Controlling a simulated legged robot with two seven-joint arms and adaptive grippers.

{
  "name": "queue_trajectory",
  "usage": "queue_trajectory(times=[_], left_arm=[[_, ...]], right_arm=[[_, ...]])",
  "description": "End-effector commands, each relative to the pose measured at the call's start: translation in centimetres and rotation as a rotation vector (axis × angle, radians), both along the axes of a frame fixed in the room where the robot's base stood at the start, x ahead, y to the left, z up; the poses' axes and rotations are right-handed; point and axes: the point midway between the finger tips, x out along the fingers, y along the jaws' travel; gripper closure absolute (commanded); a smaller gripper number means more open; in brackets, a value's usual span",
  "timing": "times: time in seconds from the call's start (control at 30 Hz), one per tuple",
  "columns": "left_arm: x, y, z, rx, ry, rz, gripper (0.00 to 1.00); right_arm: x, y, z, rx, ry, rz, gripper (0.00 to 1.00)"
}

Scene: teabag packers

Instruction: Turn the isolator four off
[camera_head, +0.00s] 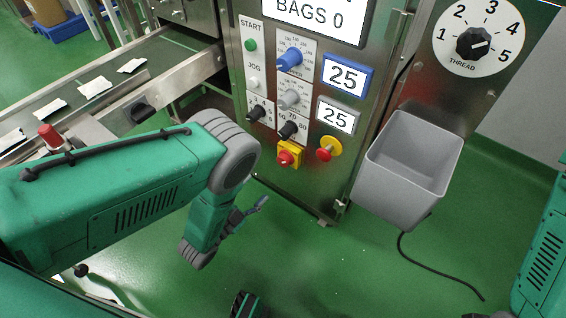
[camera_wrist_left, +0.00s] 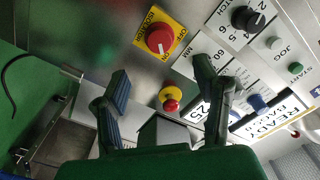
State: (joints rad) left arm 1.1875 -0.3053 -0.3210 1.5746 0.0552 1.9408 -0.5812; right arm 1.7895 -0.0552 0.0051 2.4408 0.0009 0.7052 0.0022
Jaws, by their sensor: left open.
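The isolator (camera_head: 286,156) is a red rotary knob on a square yellow plate, low on the steel control panel. In the left wrist view the red knob and yellow plate (camera_wrist_left: 159,39) sit above the space between my fingers. My left gripper (camera_head: 250,211) is open and empty, below the isolator in the head view and apart from it. In the left wrist view its two fingers (camera_wrist_left: 162,84) are spread wide toward the panel.
A red mushroom button on a yellow disc (camera_head: 327,149) is right of the isolator. Dark, blue and grey knobs sit above it, including a dark knob (camera_head: 289,131). A grey bin (camera_head: 408,170) hangs right. A conveyor (camera_head: 100,85) with white packets is left. Green floor lies below.

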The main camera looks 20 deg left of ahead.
Motion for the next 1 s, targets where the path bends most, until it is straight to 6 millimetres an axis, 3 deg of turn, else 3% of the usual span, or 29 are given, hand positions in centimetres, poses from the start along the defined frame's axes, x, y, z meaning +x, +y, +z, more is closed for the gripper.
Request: queue_trajectory(times=[0.3,0.5,0.7,1.0], left_arm=[[6.5,-2.6,-0.1,-0.001,-0.002,-0.002,0.44],[9.6,-3.5,-0.2,-0.003,0.000,-0.001,0.44],[11.1,-4.1,0.0,-0.003,0.002,-0.001,0.44],[11.3,-4.2,0.1,-0.001,0.002,0.000,0.44]], right_arm=[[0.0,0.0,-2.7,0.000,0.000,-0.001,0.60],[0.0,-0.1,-3.9,0.000,0.001,-0.001,0.60],[0.0,0.0,-4.3,0.000,0.000,-0.001,0.60],[0.0,0.0,-4.3,0.000,0.000,-0.001,0.60]])
